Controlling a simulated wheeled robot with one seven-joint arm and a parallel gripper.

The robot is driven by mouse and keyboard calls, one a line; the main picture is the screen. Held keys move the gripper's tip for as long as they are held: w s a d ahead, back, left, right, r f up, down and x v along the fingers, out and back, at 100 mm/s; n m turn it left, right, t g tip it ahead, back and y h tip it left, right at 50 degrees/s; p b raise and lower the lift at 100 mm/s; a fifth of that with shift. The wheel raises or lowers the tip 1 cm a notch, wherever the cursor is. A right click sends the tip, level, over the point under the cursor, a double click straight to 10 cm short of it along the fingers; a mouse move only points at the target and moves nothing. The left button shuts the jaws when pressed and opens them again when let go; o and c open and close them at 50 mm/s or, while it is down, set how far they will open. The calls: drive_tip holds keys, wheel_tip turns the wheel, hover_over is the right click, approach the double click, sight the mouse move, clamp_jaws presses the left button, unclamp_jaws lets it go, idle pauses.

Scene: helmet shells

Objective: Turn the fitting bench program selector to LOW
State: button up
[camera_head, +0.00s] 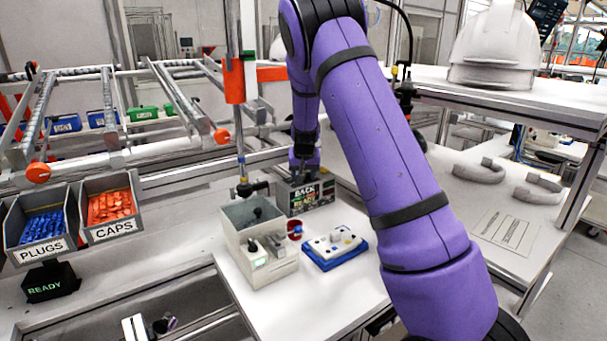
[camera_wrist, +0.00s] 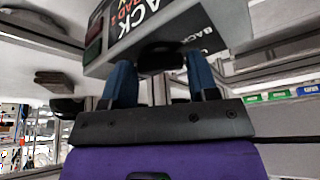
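A dark panel box with lettering that includes BACK (camera_head: 311,195) stands at the back of the white bench. In the wrist view this lettered box (camera_wrist: 125,45) is close and tilted. A dark rounded knob (camera_wrist: 160,61) shows in front of it, between my blue fingertips; I see no LOW marking or pointer on it. My gripper (camera_wrist: 162,82) has its fingers spread apart, one on each side of the knob. Whether they touch it is unclear. In the head view my gripper (camera_head: 304,168) is small and dark, just above the lettered box.
PLUGS (camera_head: 42,225) and CAPS (camera_head: 110,207) bins are left. My purple arm covers the bench middle.

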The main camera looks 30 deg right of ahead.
drive_tip(key=c, duration=0.5)
drive_tip(key=shift+m, duration=0.8)
drive_tip(key=o, duration=0.9)
drive_tip(key=shift+o, duration=0.2)
drive_tip(key=shift+h, duration=0.3)
drive_tip(key=v, duration=1)
drive_tip(key=shift+r, duration=0.45)
